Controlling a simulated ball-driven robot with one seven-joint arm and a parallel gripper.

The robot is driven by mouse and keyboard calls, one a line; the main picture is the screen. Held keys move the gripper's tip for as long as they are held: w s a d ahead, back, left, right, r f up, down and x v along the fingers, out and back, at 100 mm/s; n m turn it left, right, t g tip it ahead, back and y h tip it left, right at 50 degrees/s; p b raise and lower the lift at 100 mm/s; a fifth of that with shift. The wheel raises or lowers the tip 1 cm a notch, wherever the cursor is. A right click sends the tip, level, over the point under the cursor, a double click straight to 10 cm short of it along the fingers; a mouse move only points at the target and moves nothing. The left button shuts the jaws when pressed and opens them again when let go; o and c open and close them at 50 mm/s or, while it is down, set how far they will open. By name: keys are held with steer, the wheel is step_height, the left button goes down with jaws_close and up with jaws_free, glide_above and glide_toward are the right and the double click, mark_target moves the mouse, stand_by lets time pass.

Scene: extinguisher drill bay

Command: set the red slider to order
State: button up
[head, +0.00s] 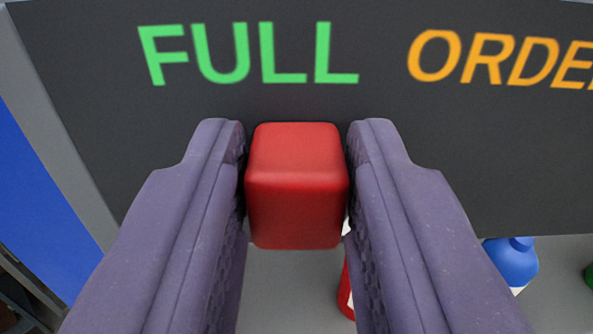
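The red slider (297,185) is a rounded block in front of a dark panel (220,105). It is below the green word FULL (250,53), left of the orange word ORDER (500,60), whose end is cut off by the picture's right edge. My gripper (297,165) has its two purple fingers on either side of the slider, with the ribbed pads against its left and right faces. It looks shut on the slider. The slider's sides and its mount are hidden.
Below the panel a red bottle-like object (346,290) is partly hidden behind my right finger. A blue bottle (513,262) stands at lower right, with a green object (589,276) at the edge. A blue surface (35,200) is at left. A grey surface lies beneath.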

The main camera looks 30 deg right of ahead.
steer(key=shift+s, duration=0.1)
jaws_close()
steer(key=s+d, duration=0.2)
steer(key=d, duration=0.1)
steer(key=s+d+b, duration=0.1)
steer(key=d, duration=0.1)
steer(key=shift+s+d, duration=0.1)
steer(key=shift+d, duration=0.1)
steer(key=shift+a, duration=0.1)
steer(key=shift+o, duration=2.4)
jaws_free()
steer(key=shift+o, duration=0.6)
steer(key=shift+d, duration=0.3)
steer(key=shift+a, duration=0.15)
steer(key=b, duration=0.3)
glide_toward(483, 138)
steer(key=shift+s+a+f, duration=0.1)
steer(key=shift+s+a, duration=0.2)
steer(key=shift+s, duration=0.3)
